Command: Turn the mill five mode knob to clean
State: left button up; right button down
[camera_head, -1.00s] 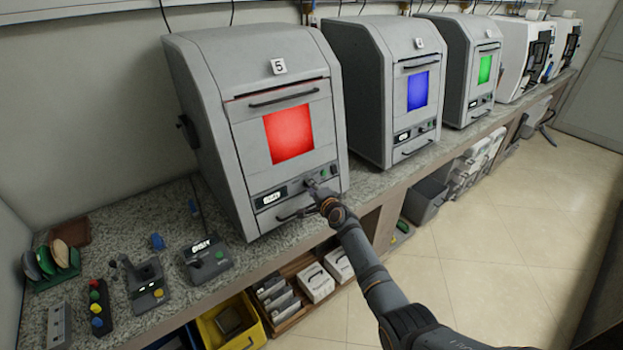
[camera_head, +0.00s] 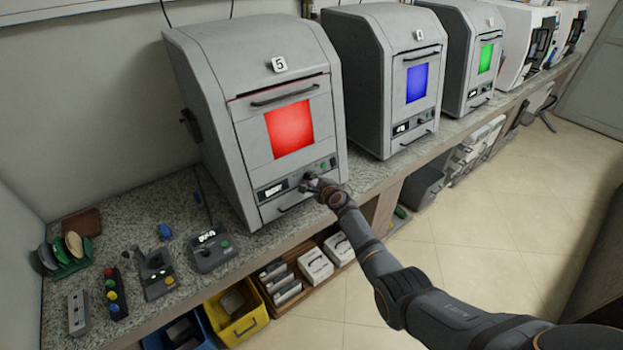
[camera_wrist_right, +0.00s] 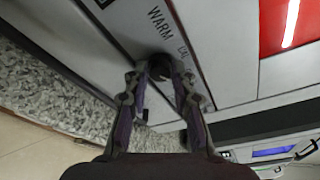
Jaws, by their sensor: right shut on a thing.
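Mill five (camera_head: 240,140) is the grey machine with the "5" label and a red lit window. Its mode knob sits on the lower front panel and is hidden behind my gripper in the head view. My right gripper (camera_head: 312,184) is at this panel, between the small lit display (camera_head: 273,190) and the green button (camera_head: 325,166). In the right wrist view the dark round knob (camera_wrist_right: 159,66) lies between the fingertips of my right gripper (camera_wrist_right: 160,78), which is shut on it. "WARM" and a partly covered label show beside the knob. The knob's pointer cannot be made out. My left gripper is not in view.
A handle bar (camera_head: 296,200) runs just below the knob panel. The blue-window mill (camera_head: 370,80) stands to the right. A control box (camera_head: 212,250) and a joystick box (camera_head: 155,272) are on the counter at left. Open floor (camera_head: 480,230) lies in front.

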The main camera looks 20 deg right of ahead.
dwell(0.3)
jog(key=c, duration=1.1)
grip_release()
jog(key=v, duration=1.2)
jog(key=shift+f, duration=0.1)
